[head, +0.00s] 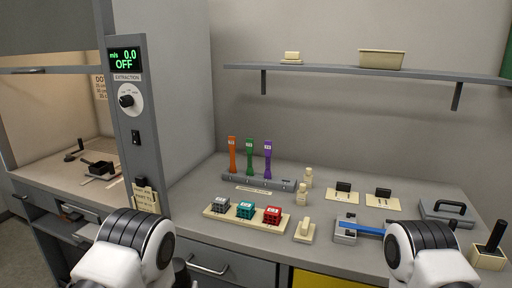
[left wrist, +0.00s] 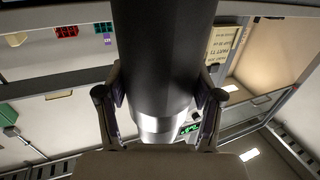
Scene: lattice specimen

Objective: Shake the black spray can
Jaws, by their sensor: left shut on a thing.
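The black spray can (left wrist: 165,55) fills the middle of the left wrist view, a dark cylinder with a silvery band at its lower end in that picture. My left gripper (left wrist: 160,95) is shut on it, with one finger on each side of its body. The can's upper end runs out of that picture. In the head view my left arm comes in at the bottom left, and the can cannot be made out clearly there. My right arm shows at the bottom right of the head view, but its gripper is out of the picture.
The bench holds a tray (head: 210,213) with grey, teal and red lattice blocks, and a rack (head: 230,179) of orange, green and purple pieces. A blue-handled tool (head: 360,228) lies near my right arm. A fume hood post (head: 150,110) stands left, and a shelf (head: 330,70) hangs above.

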